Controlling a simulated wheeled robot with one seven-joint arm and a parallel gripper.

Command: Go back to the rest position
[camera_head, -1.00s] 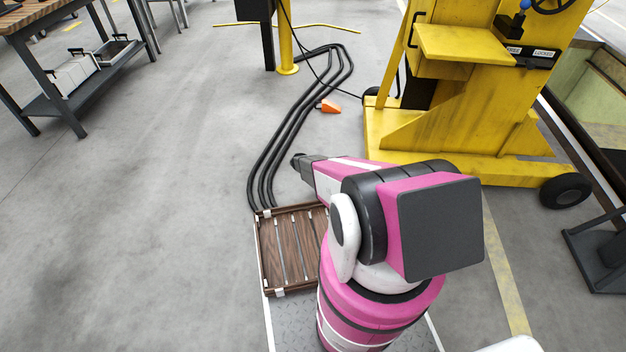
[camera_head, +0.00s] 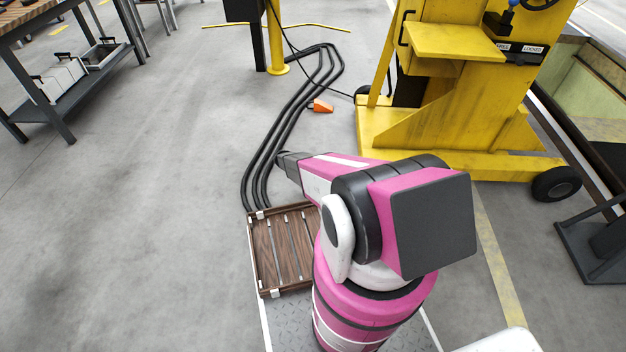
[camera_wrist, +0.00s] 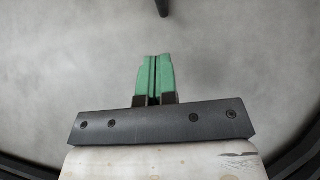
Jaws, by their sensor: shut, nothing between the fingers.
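My gripper (camera_wrist: 155,60) shows in the wrist view with its two green fingers pressed together and nothing between them. The gripper's fingers cannot be made out in the head view.
A wooden slatted tray (camera_head: 262,262) sits at the front of my base. Black cables (camera_head: 283,125) run across the floor close by, with an orange wedge-shaped object (camera_head: 322,106) beside them. A yellow lifting machine (camera_head: 440,130) stands right. A workbench (camera_head: 60,100) stands far left. Floor at left is clear.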

